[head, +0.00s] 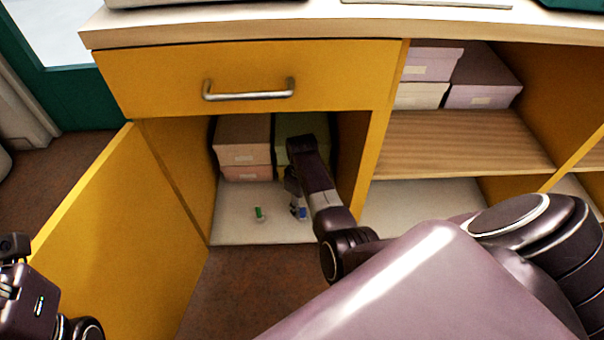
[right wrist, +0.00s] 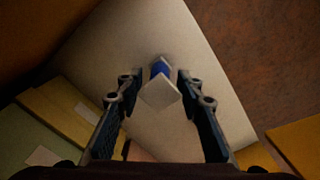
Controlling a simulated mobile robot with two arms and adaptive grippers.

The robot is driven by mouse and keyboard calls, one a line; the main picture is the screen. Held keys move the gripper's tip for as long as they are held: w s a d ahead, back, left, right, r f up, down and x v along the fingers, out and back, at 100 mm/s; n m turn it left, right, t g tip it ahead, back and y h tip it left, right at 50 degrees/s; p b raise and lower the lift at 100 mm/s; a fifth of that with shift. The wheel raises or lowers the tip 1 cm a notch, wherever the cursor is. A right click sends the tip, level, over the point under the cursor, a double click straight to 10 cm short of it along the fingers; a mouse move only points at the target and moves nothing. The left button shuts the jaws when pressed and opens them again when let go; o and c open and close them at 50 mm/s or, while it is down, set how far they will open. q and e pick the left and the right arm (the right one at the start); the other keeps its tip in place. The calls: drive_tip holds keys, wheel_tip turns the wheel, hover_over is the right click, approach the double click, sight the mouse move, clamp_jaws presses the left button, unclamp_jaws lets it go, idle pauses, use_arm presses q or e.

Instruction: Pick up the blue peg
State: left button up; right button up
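The blue peg (head: 302,213) is on the white floor of the open cabinet compartment, close to its front. In the right wrist view the peg (right wrist: 160,67) shows a blue body with a pale square piece nearer the camera. My right gripper (head: 296,209) reaches down into the compartment at the peg. In the right wrist view its two fingers (right wrist: 159,80) are apart, one on each side of the peg, with gaps visible. My left gripper (head: 14,262) is at the lower left edge, far from the peg, and its fingers are not clear.
A green peg (head: 259,213) stands left of the blue one. Pink boxes (head: 243,150) and a green box (head: 290,125) are behind. The yellow door (head: 120,240) is open at left, and a shut drawer (head: 170,80) is above.

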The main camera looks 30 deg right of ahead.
drive_tip(key=c, duration=0.7)
